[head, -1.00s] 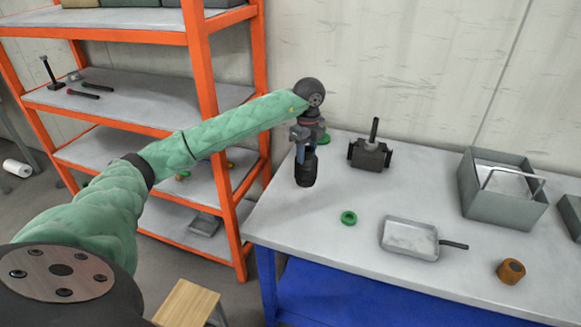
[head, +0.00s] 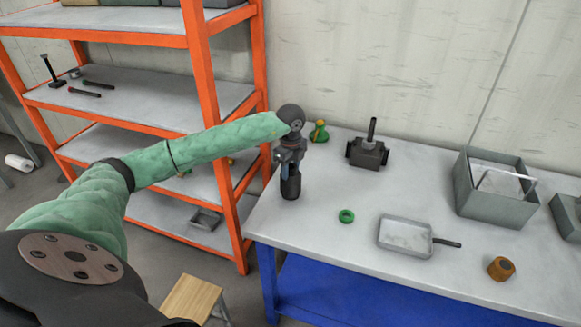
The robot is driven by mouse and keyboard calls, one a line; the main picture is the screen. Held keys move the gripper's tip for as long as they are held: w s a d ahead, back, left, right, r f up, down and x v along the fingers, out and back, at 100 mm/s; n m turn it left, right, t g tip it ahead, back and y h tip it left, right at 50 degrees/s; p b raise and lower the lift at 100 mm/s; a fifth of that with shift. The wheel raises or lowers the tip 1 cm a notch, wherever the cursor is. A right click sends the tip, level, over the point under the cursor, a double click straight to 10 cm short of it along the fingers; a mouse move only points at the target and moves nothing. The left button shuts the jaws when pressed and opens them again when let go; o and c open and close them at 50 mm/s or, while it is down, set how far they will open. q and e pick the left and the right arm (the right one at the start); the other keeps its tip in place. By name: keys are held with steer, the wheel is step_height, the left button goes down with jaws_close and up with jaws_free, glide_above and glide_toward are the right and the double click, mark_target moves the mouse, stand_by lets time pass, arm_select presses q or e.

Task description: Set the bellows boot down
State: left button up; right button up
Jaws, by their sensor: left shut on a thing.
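The black bellows boot (head: 290,186) is upright at the left end of the table (head: 320,240). My left gripper (head: 290,165) is shut on its top from above. The boot's lower end is at or just above the tabletop; I cannot tell whether it touches. My right gripper does not show.
A green and yellow object (head: 319,132) stands behind the gripper. A dark screw jack body (head: 368,152) stands further right. A green ring (head: 346,216), a shallow metal pan (head: 406,237), an orange-brown cylinder (head: 501,269) and a grey bin (head: 492,193) are on the table. An orange shelf (head: 207,110) stands left.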

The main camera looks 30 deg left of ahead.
arm_select(q)
steer(key=shift+f, duration=0.2)
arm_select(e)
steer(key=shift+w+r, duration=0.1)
arm_select(q)
steer(key=o, duration=1)
steer(key=shift+r, duration=0.2)
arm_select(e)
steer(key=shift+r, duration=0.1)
arm_select(q)
step_height(320, 180, up, 12)
steer(key=b, duration=0.5)
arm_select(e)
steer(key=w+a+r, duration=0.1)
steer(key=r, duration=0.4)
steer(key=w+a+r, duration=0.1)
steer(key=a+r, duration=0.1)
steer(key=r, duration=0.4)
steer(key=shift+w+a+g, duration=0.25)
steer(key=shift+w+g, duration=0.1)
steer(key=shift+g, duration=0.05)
